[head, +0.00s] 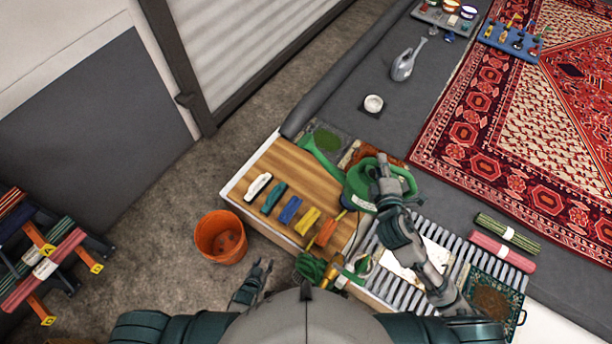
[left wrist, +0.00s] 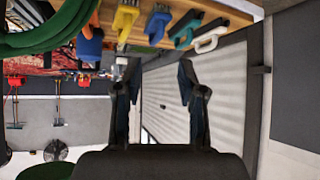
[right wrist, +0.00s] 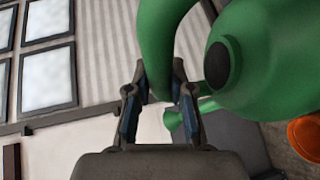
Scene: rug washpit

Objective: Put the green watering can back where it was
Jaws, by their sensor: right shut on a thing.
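The green watering can (head: 359,196) is over the right end of the wooden bench top (head: 288,164) in the head view, its long spout (head: 322,160) pointing to the upper left. My right gripper (head: 384,168) is shut on its handle. In the right wrist view, the curved handle (right wrist: 158,50) lies between the fingers (right wrist: 160,98), with the can's body (right wrist: 272,60) to the right. I cannot tell whether the can's base touches anything. My left gripper (head: 262,268) is open and empty, low in front of the bench; its fingers (left wrist: 160,88) stand apart in the left wrist view.
Several coloured brushes (head: 290,209) lie along the bench. A green hose coil (head: 309,267) sits at its near edge. An orange bucket (head: 221,238) stands on the floor. A grey watering can (head: 403,66) and white bowl (head: 373,104) stand on the grey floor beyond, beside the red rug (head: 470,125).

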